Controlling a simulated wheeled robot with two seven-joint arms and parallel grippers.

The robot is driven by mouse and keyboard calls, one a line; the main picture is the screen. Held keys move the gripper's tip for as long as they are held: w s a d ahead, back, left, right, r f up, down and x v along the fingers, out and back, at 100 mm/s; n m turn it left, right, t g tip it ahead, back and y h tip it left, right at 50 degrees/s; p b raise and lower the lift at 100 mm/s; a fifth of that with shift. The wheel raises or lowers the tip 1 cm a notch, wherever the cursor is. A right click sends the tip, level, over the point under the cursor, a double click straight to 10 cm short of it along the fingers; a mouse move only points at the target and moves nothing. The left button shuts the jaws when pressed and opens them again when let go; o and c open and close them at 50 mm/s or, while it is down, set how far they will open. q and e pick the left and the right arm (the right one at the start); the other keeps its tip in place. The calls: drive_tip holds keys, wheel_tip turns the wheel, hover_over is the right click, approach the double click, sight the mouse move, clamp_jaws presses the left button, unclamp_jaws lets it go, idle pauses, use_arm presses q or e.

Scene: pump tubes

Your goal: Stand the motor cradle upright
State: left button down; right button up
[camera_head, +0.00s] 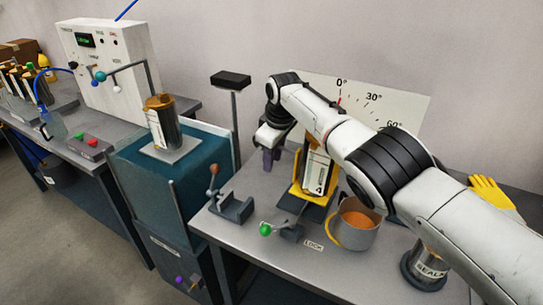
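The motor cradle (297,190) is a yellow frame on a dark base on the right-hand table, holding a motor with a white label (318,172) marked 4. It looks close to upright, leaning slightly, below the 0° mark of the angle board (378,95). My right arm crosses in front and hides part of the cradle and board. My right gripper (268,146) is at the cradle's upper left, pointing down, with a purple grip-like piece (267,161) just below it. Whether its fingers are closed on that piece is unclear. My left gripper is not in view.
A green-knobbed lever (266,229) by a LOCK label (314,246), a clamp (232,207), a mug (355,228) of orange contents and a SEAL can (427,268) stand nearby. A teal cabinet (165,190) is left; a yellow glove (490,190) lies at right.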

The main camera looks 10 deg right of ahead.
drive_tip(key=p+v, duration=0.2)
drive_tip(key=v, duration=0.8)
drive_tip(key=shift+r+p, duration=0.2)
drive_tip(key=shift+p, duration=0.2)
drive_tip(key=shift+a, duration=0.1)
